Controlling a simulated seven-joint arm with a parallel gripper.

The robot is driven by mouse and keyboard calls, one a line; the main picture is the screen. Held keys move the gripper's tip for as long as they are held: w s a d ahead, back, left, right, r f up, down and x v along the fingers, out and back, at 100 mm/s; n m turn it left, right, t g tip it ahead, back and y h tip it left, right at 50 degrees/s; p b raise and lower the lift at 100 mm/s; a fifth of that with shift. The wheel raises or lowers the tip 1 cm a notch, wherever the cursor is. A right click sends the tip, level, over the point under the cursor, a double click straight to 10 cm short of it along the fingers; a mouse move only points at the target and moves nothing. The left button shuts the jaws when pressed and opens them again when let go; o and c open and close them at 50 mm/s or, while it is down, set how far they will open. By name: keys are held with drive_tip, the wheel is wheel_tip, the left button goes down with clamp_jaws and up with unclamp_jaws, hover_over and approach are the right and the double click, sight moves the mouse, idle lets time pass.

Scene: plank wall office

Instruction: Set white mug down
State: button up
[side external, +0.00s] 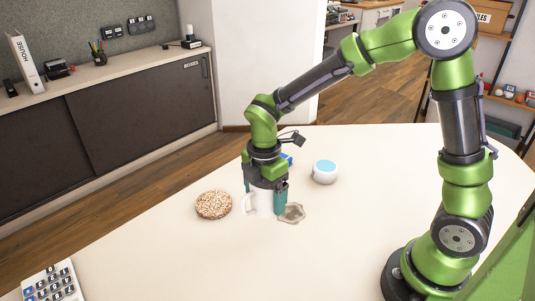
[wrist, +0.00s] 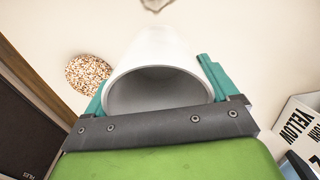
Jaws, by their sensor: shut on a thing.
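The white mug (side external: 262,203) is upright between the teal fingers of my gripper (side external: 265,201), with its handle toward the left in the side external view. In the wrist view the mug (wrist: 158,88) shows its open rim and looks empty inside, with one finger of my gripper (wrist: 156,88) on each side. My gripper is shut on the mug. The mug's base is at or just above the table (side external: 330,225); I cannot tell if it touches.
A speckled round cake-like thing (side external: 214,205) lies left of the mug. A small greyish flat piece (side external: 292,212) is close on its right. A white round tub with a blue top (side external: 325,172) stands behind right. A calculator (side external: 53,285) is at front left. The table's front middle is clear.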

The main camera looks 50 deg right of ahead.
drive_tip(key=shift+n, duration=0.3)
drive_tip(key=w+a, duration=0.1)
drive_tip(key=w, duration=0.4)
drive_tip(key=w+a+f, duration=0.1)
drive_tip(key=w+a, duration=0.1)
drive_tip(key=w, duration=0.3)
drive_tip(key=w+a, duration=0.1)
drive_tip(key=w, duration=0.4)
drive_tip(key=shift+w+a+f, duration=0.2)
drive_tip(key=shift+f, duration=0.15)
drive_tip(key=shift+w+f, duration=0.1)
drive_tip(key=shift+f, duration=1.65)
drive_tip(key=o, duration=0.8)
drive_tip(key=shift+f, duration=0.2)
drive_tip(key=shift+o, duration=1.2)
drive_tip(key=shift+r, duration=0.15)
